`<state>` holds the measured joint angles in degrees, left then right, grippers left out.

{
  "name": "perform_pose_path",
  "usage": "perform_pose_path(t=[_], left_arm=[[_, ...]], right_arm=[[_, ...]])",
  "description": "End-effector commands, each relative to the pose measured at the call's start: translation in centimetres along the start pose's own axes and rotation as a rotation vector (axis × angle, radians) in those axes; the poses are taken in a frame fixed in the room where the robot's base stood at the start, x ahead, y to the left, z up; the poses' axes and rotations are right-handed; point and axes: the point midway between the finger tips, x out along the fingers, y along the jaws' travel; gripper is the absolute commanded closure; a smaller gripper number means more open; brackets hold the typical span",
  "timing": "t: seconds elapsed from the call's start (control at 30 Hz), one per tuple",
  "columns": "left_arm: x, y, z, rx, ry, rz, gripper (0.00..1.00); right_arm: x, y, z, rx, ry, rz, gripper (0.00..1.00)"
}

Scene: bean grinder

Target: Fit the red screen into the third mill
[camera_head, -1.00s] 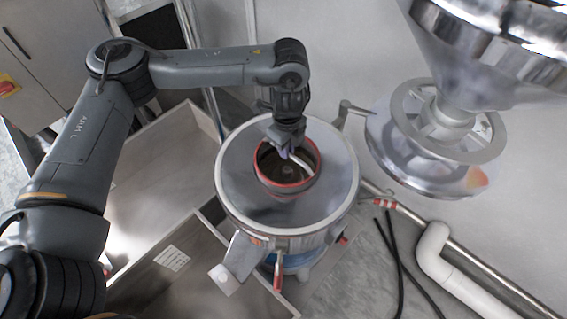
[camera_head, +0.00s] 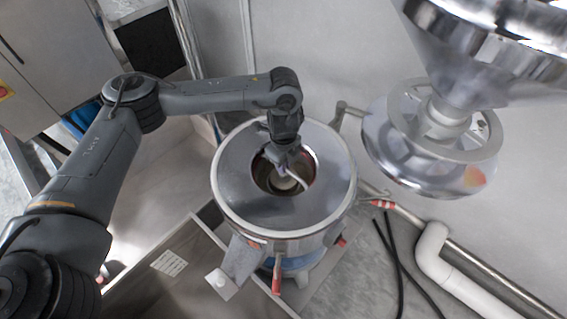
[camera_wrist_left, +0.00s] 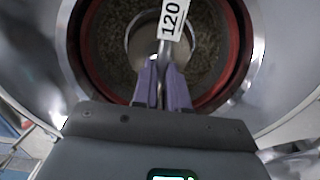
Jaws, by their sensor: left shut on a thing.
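The red screen (camera_wrist_left: 240,62) is a ring with a dark speckled mesh, a round middle and a bar with a white "120" tag (camera_wrist_left: 171,18). My left gripper (camera_head: 283,166) reaches down into the round opening of the steel mill (camera_head: 234,182). In the left wrist view its purple fingers (camera_wrist_left: 163,85) are shut on the screen's bar. The red ring sits down inside the opening, within the shiny rim. In the head view the gripper and the rim hide much of the screen; I cannot tell whether it is fully seated. My right gripper is not in view.
The mill's lid (camera_head: 395,150), under a large steel hopper (camera_head: 480,45), is swung aside to the right. Latches with red grips stand around the mill's edge. Steel bins (camera_head: 190,262) lie to the left. Pipes and a black hose run on the floor at right.

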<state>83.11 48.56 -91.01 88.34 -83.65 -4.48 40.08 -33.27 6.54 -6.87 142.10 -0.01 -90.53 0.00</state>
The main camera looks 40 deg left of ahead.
Motion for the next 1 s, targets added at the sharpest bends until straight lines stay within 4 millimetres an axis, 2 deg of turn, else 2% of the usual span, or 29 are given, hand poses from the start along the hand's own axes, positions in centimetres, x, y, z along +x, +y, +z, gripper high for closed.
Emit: perform_pose_path(t=[0.17, 0.2, 0.33, 0.6, 0.77, 1.0], left_arm=[[0.3, 0.0, 0.0, 0.000, 0.001, 0.000, 1.00], [0.3, 0.0, 0.0, 0.001, 0.000, 0.000, 0.82], [0.3, 0.0, 0.0, 0.001, 0.000, 0.000, 0.63], [0.2, 0.0, 0.0, 0.000, 0.000, 0.000, 0.62], [-0.4, -0.1, 0.0, 0.001, 0.000, -0.002, 0.62], [-3.5, -0.1, 0.0, 0.001, -0.001, -0.005, 0.62]], right_arm=[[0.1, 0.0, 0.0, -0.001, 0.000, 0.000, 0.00], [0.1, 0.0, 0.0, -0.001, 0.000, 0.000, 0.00], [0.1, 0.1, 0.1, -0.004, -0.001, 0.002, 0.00], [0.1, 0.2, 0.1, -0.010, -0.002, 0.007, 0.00], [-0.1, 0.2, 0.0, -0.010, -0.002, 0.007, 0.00], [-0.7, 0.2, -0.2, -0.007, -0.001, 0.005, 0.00]])
